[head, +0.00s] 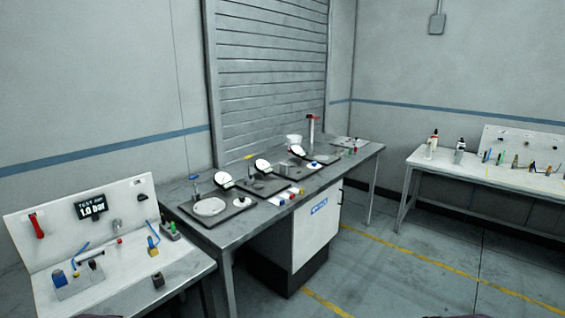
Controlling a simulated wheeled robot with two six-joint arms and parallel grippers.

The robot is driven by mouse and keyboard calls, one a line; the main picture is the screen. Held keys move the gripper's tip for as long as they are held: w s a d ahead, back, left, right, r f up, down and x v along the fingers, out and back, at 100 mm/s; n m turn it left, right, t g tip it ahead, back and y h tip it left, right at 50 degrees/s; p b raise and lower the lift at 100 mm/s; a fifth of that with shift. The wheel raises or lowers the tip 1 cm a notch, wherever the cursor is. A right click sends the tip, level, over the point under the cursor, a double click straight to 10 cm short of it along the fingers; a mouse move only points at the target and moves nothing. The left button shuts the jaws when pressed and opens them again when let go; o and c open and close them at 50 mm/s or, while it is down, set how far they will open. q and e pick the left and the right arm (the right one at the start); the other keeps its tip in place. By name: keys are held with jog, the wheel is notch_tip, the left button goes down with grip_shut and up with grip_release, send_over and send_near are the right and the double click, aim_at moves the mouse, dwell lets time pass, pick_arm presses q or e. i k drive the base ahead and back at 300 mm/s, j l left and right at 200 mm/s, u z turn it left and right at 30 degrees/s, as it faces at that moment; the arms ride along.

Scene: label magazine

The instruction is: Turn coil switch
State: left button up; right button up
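No part here can be clearly told as the coil switch; the small parts are too far off. Neither of my grippers shows in the head view.
The left bench (190,268) holds a red-handled tool (37,226) and several small blocks. The middle bench (215,238) carries several dark trays with round discs above a white cabinet (318,232). Another bench (440,160) stands right. Floor with yellow lines is clear between.

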aim_at(141, 197)
jog(key=u, duration=1.35)
